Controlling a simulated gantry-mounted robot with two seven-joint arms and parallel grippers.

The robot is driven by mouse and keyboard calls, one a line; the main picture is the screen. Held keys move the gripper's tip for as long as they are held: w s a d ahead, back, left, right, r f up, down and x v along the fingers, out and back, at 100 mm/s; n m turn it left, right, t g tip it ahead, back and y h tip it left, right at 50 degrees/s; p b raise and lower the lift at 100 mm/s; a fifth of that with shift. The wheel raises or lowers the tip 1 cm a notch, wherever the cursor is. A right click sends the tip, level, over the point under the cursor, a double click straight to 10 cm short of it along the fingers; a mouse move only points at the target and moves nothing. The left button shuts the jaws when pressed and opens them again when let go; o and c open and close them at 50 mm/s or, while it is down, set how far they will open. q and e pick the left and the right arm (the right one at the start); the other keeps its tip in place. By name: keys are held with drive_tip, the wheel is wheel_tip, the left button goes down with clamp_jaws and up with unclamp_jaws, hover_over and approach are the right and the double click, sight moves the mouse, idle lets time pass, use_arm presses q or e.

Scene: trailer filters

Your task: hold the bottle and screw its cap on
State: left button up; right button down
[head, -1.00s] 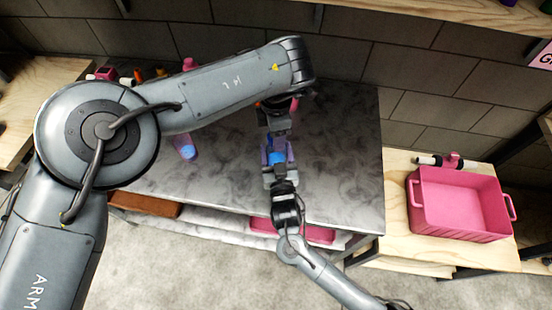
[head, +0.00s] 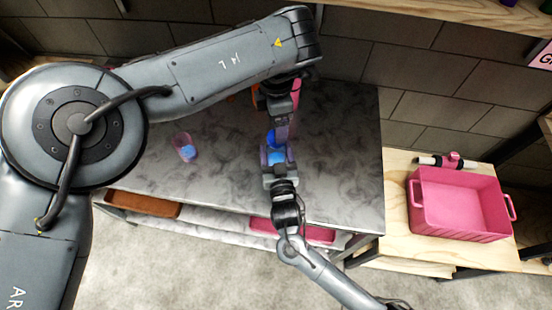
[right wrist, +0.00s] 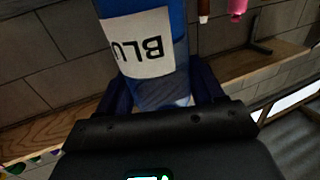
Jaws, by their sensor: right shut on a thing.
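A blue bottle (right wrist: 155,75) with a white label reading "BLU" fills the middle of the right wrist view. My right gripper is shut on it; in the head view the gripper (head: 276,158) holds the bottle over the dark worktop, with blue (head: 272,137) showing between and above its fingers. My left gripper (head: 282,122) is just above it, close to the bottle's top. Whether the left fingers are closed or hold the cap is too small to tell. I cannot make out the cap for certain.
A pink translucent cup (head: 183,140) with something blue in it stands on the dark worktop (head: 345,170) to the left. A pink bin (head: 460,230) sits on the wooden table at right. A brown tray (head: 145,204) and a pink one (head: 320,234) are below the worktop's front edge.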

use_arm(q)
wheel_tip(320, 180, up, 7)
drive_tip(key=shift+f, duration=0.2)
idle(0.3)
use_arm(e)
drive_tip(key=shift+c, duration=0.3)
unclamp_jaws()
use_arm(q)
drive_tip(key=shift+r+p, duration=0.8)
drive_tip(key=shift+p, duration=0.05)
use_arm(e)
drive_tip(key=s+d, duration=0.1)
drive_tip(key=s, duration=0.9)
drive_tip(key=shift+s+d, duration=0.25)
drive_tip(key=shift+s, duration=0.15)
use_arm(q)
drive_tip(key=shift+f, duration=0.1)
